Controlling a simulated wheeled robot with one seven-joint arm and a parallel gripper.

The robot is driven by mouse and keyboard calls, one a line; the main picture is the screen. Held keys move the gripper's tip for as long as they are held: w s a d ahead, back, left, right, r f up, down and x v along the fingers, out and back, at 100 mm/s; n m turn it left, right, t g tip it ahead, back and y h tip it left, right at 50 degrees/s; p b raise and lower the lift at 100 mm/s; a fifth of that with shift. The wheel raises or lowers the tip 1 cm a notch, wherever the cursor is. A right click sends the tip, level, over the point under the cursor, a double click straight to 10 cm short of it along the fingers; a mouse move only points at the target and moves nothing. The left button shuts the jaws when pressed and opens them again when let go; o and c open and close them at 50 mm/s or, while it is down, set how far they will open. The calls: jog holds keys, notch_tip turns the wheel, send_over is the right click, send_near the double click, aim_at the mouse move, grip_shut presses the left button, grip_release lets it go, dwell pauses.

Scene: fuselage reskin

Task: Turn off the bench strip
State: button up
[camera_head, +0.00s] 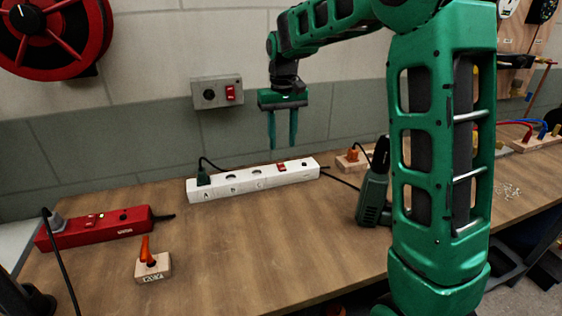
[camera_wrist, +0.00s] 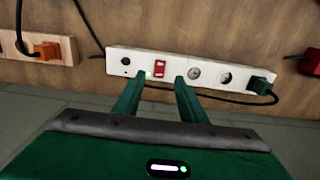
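A white power strip (camera_head: 253,180) lies on the bench against the wall; its sockets are lettered and a dark green plug (camera_head: 203,176) sits in its left socket. Its red rocker switch (camera_head: 281,167) is near the right end. In the wrist view the strip (camera_wrist: 210,74) shows the red switch (camera_wrist: 160,67) with a small green light beside it. My gripper (camera_head: 282,143) is open and empty, fingers pointing down above the strip near the switch. In the wrist view the gripper (camera_wrist: 159,82) has its fingertips spread to either side below the switch. I see no contact.
A red power strip (camera_head: 95,229) with a plug and red switch lies at the left. A wooden block with an orange lever (camera_head: 152,267) stands in front. A wall box (camera_head: 217,92) with a red switch is behind. A green tool (camera_head: 374,194) stands right of the white strip.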

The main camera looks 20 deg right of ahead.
aim_at(282, 168)
notch_tip(282, 168, down, 8)
jog(key=shift+r, duration=0.15)
dwell(0.3)
grip_shut()
